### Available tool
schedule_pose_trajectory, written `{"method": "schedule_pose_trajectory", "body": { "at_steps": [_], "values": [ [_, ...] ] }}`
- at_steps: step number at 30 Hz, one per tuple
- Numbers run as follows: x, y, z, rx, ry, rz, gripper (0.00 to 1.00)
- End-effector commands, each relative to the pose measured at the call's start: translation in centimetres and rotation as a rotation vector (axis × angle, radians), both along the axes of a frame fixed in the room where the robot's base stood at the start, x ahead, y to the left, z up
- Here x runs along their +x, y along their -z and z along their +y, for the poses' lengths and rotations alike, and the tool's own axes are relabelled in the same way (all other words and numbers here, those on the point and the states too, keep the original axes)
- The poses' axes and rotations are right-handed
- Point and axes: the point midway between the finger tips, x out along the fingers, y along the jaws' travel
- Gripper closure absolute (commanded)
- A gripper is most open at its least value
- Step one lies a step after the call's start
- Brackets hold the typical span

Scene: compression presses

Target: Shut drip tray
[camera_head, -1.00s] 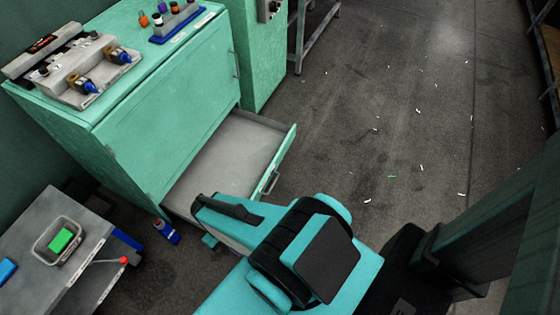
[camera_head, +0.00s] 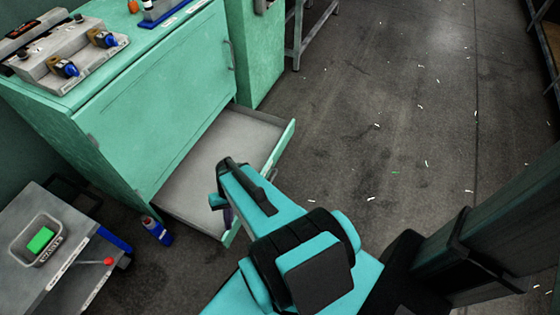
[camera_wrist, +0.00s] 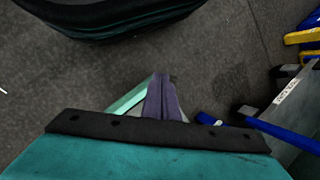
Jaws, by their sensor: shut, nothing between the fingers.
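The drip tray (camera_head: 205,160) is a grey, empty drawer pulled out low from the green press cabinet (camera_head: 150,110). Its green front panel (camera_head: 285,148) has a handle at the right part; my arm covers the panel's middle. My gripper (camera_head: 227,216) is at the left part of this front panel, mostly hidden behind my arm. In the wrist view its purple fingers (camera_wrist: 164,98) are together and empty, with the tray's pale green edge (camera_wrist: 130,98) just beside them. I cannot tell whether they touch.
A grey cart (camera_head: 40,240) with a bin holding a green block (camera_head: 41,240) stands at lower left. A blue bottle (camera_head: 157,230) stands on the floor by the tray's left corner. The floor at right (camera_head: 370,130) is open, with small scattered scraps.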

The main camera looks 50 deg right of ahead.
Motion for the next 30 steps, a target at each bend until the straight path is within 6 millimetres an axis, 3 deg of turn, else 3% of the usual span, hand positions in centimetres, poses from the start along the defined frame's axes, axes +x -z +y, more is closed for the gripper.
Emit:
{"method": "schedule_pose_trajectory", "body": {
  "at_steps": [1, 15, 23, 30],
  "values": [
    [0.8, 1.1, -1.3, 0.011, 0.040, -0.018, 1.00],
    [4.9, 3.4, -12.6, 0.094, 0.361, -0.191, 1.00],
    [5.4, 4.0, -20.2, 0.122, 0.529, -0.301, 1.00],
    [4.5, 4.2, -27.8, 0.132, 0.678, -0.413, 1.00]
  ]
}}
